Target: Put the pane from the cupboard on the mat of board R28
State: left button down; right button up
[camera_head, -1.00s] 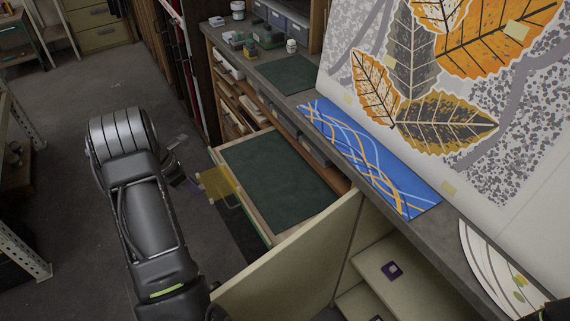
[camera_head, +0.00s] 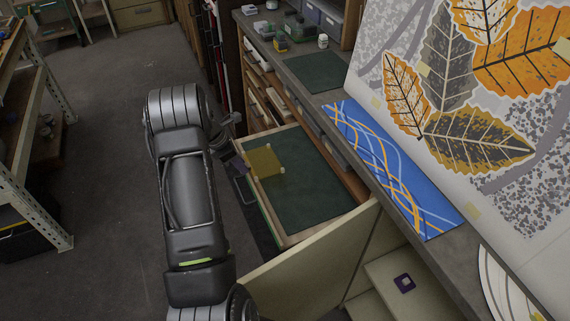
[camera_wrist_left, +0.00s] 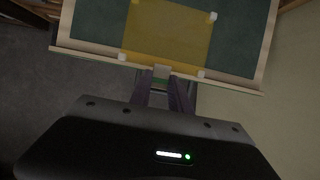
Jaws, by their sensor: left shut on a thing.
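A see-through yellow pane (camera_head: 265,161) with small white corner pieces is held by my left gripper (camera_head: 242,164), which is shut on its near edge. The pane is over the left side of the open drawer (camera_head: 292,238), which has a dark green mat (camera_head: 305,190) inside. In the left wrist view the pane (camera_wrist_left: 165,35) extends beyond my left gripper (camera_wrist_left: 163,76) and the green shows through it. I cannot tell how high above the mat it is. Another dark green mat (camera_head: 314,72) lies bare on the counter. My right gripper is not in view.
A cream cupboard door (camera_head: 310,262) stands open just in front of the drawer. A purple square item (camera_head: 404,283) is on a shelf inside. A blue patterned panel (camera_head: 390,165) and small jars (camera_head: 323,41) occupy the counter. A large leaf picture (camera_head: 480,110) leans behind.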

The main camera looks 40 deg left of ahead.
pick_arm(q)
jog(key=w+d, duration=0.2)
jog(key=w, duration=0.2)
jog(key=w+d+f, duration=0.1)
jog(key=w+d, duration=0.1)
jog(key=w, duration=0.2)
jog(key=w+d, duration=0.2)
jog(key=w, duration=0.2)
jog(key=shift+w+d+f+p, duration=0.3)
jog(key=shift+w+f, duration=0.05)
jog(key=shift+a+f, duration=0.1)
jog(key=shift+f, duration=0.1)
notch_tip(320, 180, down, 4)
jog(key=shift+f+b, duration=0.1)
jog(key=shift+b, duration=0.95)
jog(key=shift+w+f, duration=0.2)
jog(key=shift+f, duration=0.15)
